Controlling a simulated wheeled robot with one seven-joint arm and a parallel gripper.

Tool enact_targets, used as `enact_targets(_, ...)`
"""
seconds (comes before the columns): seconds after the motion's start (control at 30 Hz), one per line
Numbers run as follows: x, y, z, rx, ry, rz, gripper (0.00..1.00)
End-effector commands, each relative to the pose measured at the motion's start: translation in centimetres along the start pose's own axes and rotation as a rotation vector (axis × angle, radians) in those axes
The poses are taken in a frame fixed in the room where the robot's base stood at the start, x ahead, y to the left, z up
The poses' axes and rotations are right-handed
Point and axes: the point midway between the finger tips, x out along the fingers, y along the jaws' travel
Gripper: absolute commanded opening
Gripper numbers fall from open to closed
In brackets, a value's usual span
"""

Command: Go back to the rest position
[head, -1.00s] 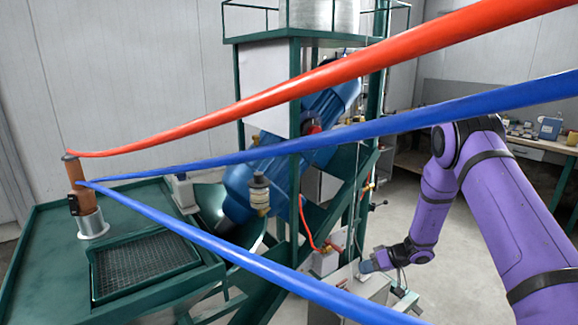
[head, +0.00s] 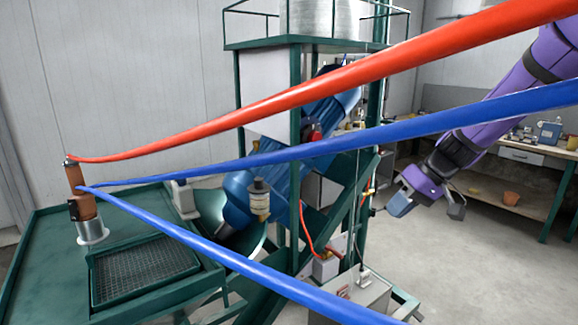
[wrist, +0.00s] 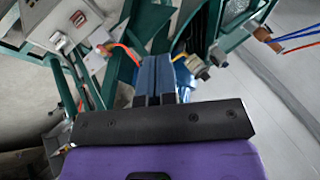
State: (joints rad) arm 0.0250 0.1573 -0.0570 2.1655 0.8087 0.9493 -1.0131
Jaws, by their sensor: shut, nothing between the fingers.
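My gripper (head: 400,201) hangs at the end of my purple arm at the right of the head view, in free air to the right of the green machine frame (head: 296,130). In the wrist view my gripper (wrist: 156,75) has its two blue-grey fingers side by side, shut with nothing between them. A grey control box (head: 362,298) with switches stands low on the frame, below and left of my gripper; it also shows in the wrist view (wrist: 62,25).
A red hose (head: 330,85) and blue hoses (head: 350,143) cross the head view from a copper-coloured spray device (head: 82,190) on the green table (head: 40,260). A workbench (head: 520,153) with pots stands behind my arm. The floor at right is clear.

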Motion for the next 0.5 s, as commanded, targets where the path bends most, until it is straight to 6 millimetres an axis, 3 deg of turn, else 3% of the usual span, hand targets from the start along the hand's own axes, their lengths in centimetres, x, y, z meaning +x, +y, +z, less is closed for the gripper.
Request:
enact_targets(0.2,-4.5,-4.0,3.9,0.029,-0.011,0.114,0.0)
enact_targets(0.5,-9.3,-7.9,10.2,0.092,0.013,0.296,0.0)
